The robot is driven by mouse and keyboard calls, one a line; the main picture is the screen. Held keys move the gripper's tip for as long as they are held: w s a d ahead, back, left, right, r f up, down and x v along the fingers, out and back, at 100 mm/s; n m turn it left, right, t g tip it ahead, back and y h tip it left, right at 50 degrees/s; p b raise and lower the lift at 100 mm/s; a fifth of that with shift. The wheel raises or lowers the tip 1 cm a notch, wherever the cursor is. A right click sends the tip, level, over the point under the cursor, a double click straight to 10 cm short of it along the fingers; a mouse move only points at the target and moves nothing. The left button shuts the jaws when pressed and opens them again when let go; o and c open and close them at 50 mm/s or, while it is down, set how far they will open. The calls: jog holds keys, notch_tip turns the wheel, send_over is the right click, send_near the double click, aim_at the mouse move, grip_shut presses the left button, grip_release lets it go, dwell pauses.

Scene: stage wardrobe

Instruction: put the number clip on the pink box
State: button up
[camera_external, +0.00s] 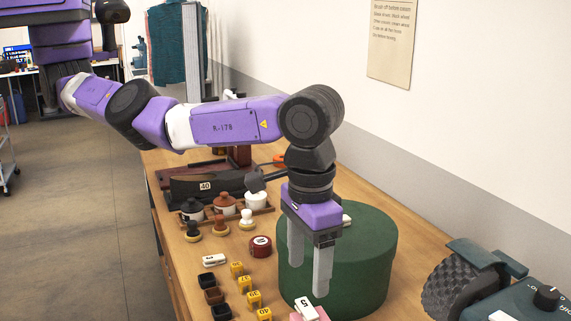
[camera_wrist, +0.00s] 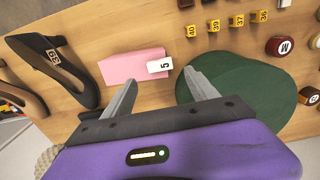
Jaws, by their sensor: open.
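The pink box (camera_wrist: 128,66) lies on the table; only a sliver of it shows at the bottom edge of the external view (camera_external: 323,315). A white number clip marked 5 (camera_wrist: 159,67) rests at its right end in the wrist view, overlapping the box's edge. The clip also shows in the external view (camera_external: 306,307). My gripper (camera_external: 308,278) is open and empty, fingers pointing down. In the wrist view the clip appears just beyond the gap between my fingertips (camera_wrist: 160,78), not gripped. I cannot tell the exact height gap.
A large green round box (camera_external: 365,255) stands close beside my fingers. Yellow number blocks (camera_external: 254,299), another white clip (camera_external: 213,260) and a dark red round piece (camera_external: 260,246) stand left of it.

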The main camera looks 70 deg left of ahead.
jog(key=shift+r, duration=2.4)
